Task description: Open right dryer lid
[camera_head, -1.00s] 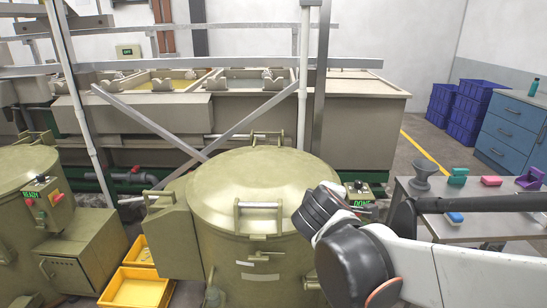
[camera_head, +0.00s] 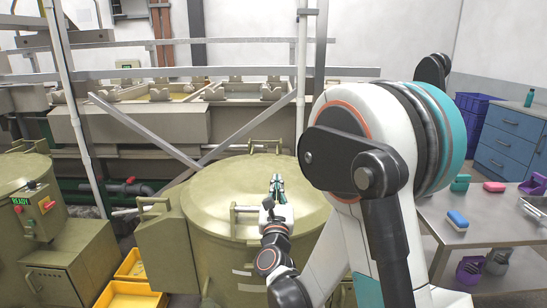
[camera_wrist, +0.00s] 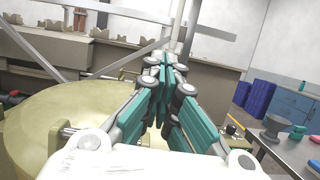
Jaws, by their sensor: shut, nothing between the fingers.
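The right dryer (camera_head: 210,258) is a large olive drum in the middle of the head view. Its round lid (camera_head: 225,185) lies flat and closed, and it fills the left of the wrist view (camera_wrist: 55,115). A bar handle (camera_head: 243,210) stands at the lid's front edge. My gripper (camera_head: 277,180) has teal fingers that are together and empty. It appears over the right part of the lid, just right of the front handle, pointing toward the back. The wrist view shows the closed fingers (camera_wrist: 168,62); contact with the lid cannot be told.
A left dryer (camera_head: 25,185) with a READY panel stands at the far left. Yellow bins (camera_head: 130,295) sit on the floor between the dryers. A grey table (camera_head: 480,230) with brushes is at the right. Diagonal metal rails (camera_head: 245,130) and plating tanks run behind the dryer.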

